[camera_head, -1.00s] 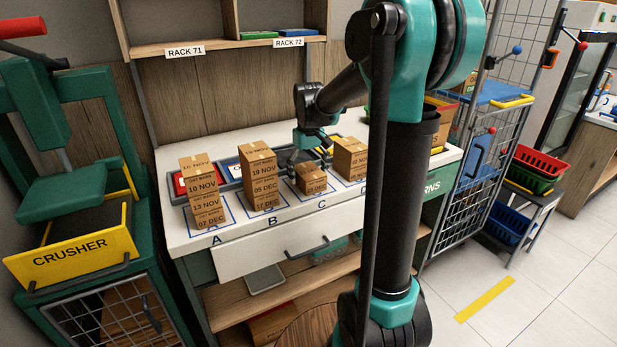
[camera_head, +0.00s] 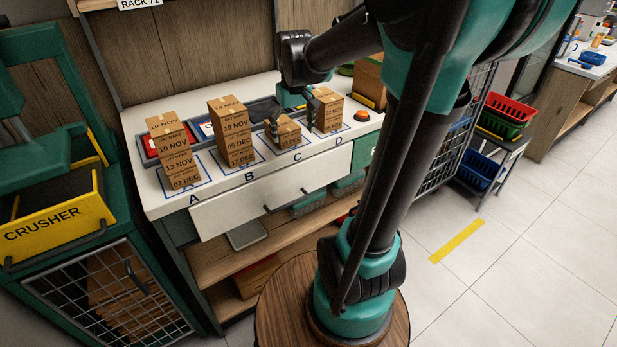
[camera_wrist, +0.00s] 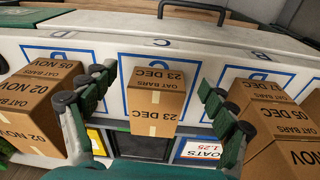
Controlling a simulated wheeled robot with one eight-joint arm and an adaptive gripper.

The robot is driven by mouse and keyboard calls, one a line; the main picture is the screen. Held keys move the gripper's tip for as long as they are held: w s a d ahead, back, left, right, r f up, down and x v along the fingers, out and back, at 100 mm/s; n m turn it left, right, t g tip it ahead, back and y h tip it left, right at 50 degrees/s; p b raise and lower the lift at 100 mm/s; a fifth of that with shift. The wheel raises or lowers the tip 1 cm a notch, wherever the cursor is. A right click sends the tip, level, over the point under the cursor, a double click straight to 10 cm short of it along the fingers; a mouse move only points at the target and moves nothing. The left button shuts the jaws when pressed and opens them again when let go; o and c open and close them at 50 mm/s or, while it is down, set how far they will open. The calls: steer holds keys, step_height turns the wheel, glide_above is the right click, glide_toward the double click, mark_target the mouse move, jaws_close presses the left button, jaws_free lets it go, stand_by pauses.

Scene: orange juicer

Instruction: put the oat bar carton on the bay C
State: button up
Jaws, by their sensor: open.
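An oat bar carton marked 23 DEC (camera_head: 288,136) stands alone in the blue outline of bay C (camera_head: 297,155). It also shows in the wrist view (camera_wrist: 155,100), upside down to the camera, with the bay's outline around it. My gripper (camera_head: 293,120) is over this carton from behind and above. In the wrist view my gripper (camera_wrist: 156,84) has a finger on each side of the carton, with a visible gap on both sides. The fingers are open and hold nothing.
Stacks of cartons stand in bay A (camera_head: 170,150), bay B (camera_head: 232,130) and bay D (camera_head: 327,110), close on either side of bay C. Trays with price cards lie behind. An orange button (camera_head: 362,115) is at the right. The yellow crusher bin (camera_head: 55,225) is at the left.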

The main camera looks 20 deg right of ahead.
steer(key=s+d+f+m+t, duration=0.2)
steer(key=s+f, duration=1.1)
steer(key=s, duration=0.2)
steer(key=shift+f+t, duration=0.3)
steer(key=shift+f, duration=0.1)
